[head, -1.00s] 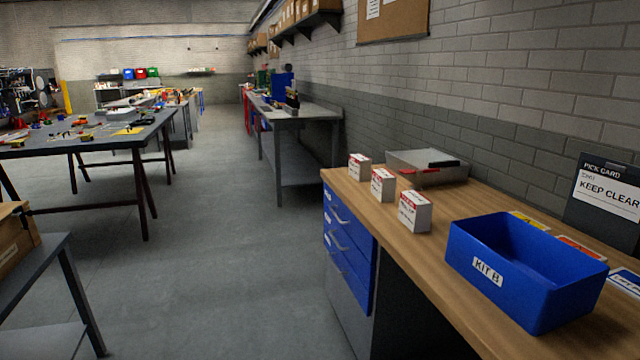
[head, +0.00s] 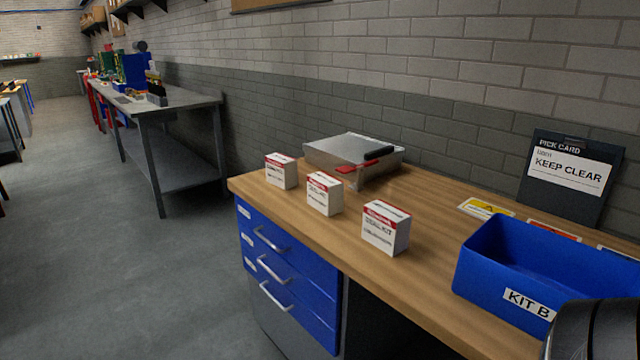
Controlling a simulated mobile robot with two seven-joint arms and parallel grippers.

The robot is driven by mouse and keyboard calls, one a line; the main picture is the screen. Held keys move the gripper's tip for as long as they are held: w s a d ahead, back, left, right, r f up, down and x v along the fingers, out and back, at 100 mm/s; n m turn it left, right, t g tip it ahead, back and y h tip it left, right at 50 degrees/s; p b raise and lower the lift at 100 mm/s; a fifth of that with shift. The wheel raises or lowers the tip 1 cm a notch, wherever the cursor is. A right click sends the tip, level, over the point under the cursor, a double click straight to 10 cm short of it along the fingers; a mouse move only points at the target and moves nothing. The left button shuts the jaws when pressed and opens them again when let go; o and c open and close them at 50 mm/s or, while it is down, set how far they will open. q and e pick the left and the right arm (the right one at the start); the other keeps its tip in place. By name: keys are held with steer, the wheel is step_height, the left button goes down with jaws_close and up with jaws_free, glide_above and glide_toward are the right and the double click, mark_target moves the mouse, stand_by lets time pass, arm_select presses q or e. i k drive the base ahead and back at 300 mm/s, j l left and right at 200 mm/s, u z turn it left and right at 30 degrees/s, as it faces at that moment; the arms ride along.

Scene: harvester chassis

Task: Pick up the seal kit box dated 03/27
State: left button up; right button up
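Three small white boxes with red top bands stand in a slanting row on the wooden bench top. One is the far left box (head: 281,171), one the middle box (head: 324,194), and one the near right box (head: 386,228). The near box's label reads "SEAL KIT". The dates on all three are too small to read, so I cannot tell which is dated 03/27. Neither of my grippers shows in the head view. A dark rounded part at the lower right corner appears to be mine.
A blue bin marked KIT B (head: 545,275) stands right of the boxes. A grey metal case (head: 352,152) with red and black handled tools lies behind them. A pick card (head: 570,178) leans at the wall. Blue drawers (head: 285,275) sit below. Floor at left is clear.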

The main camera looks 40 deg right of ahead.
mark_target(325, 192)
steer(key=i+j+z, duration=0.15)
steer(key=i+z, duration=0.35)
steer(key=i+j+z, duration=0.3)
steer(key=z, duration=0.15)
steer(key=i, duration=0.1)
